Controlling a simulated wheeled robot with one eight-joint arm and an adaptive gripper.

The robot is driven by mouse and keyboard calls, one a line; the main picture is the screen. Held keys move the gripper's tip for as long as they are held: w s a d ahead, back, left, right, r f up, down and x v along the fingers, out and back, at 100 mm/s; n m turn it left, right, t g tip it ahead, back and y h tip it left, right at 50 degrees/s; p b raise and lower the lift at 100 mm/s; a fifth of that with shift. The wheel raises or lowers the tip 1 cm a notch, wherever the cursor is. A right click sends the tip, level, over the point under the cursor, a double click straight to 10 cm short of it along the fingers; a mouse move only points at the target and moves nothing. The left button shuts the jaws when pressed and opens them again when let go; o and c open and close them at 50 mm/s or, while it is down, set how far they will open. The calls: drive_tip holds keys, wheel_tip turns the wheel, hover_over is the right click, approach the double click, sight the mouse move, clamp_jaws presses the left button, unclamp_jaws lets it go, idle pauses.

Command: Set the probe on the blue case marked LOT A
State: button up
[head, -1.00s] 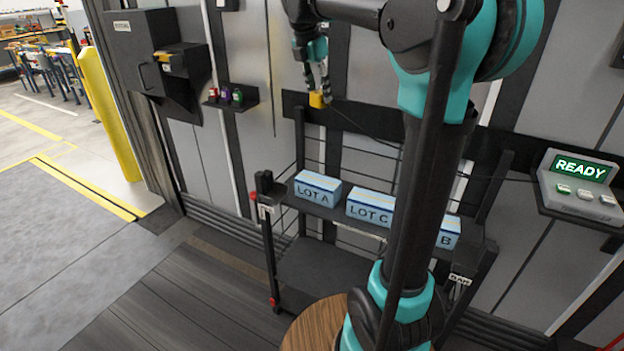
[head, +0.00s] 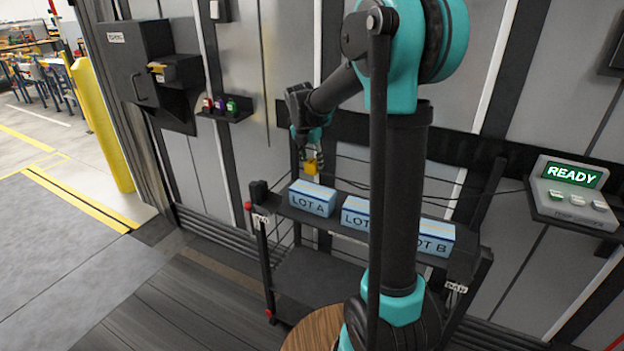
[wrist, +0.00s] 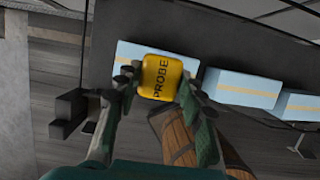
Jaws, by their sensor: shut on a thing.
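The yellow probe (head: 312,165), marked PROBE in the wrist view (wrist: 160,77), is held between the fingers of my gripper (head: 311,152). It is above the shelf, near the back edge of the blue case marked LOT A (head: 311,200). In the wrist view the probe overlaps the LOT A case (wrist: 134,56) below it and hides part of its top. A gap under the probe seems to show, though its height is hard to tell. A thin cable runs from the probe to the right.
The LOT C case (head: 354,213) and LOT B case (head: 436,238) stand to the right on the same cart shelf (head: 330,221), partly behind my arm. A console reading READY (head: 573,185) is at right. A wall box (head: 140,62) and small shelf of coloured items (head: 226,114) are at left.

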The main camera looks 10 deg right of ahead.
sight(309, 164)
drive_tip(key=shift+f, duration=3.45)
drive_tip(key=o, duration=1.3)
drive_tip(key=shift+f, duration=0.1)
drive_tip(key=shift+c, duration=0.2)
drive_tip(key=v, duration=1.1)
drive_tip(key=shift+s+r, duration=0.25)
drive_tip(key=shift+r, duration=0.25)
drive_tip(key=s+d+f+m, duration=0.2)
drive_tip(key=s+f+m, duration=0.3)
drive_tip(key=s+m, duration=0.4)
drive_tip(key=s+d+f+m+t+y, duration=0.1)
drive_tip(key=s+d+f+m, duration=0.1)
drive_tip(key=s+f+m, duration=0.3)
drive_tip(key=s+d+f+m+y, duration=0.1)
drive_tip(key=s+f+m, duration=0.4)
drive_tip(key=s+m, duration=0.8)
drive_tip(key=shift+d+f+m, duration=0.25)
drive_tip(key=shift+d+m, duration=0.4)
drive_tip(key=shift+m, duration=0.25)
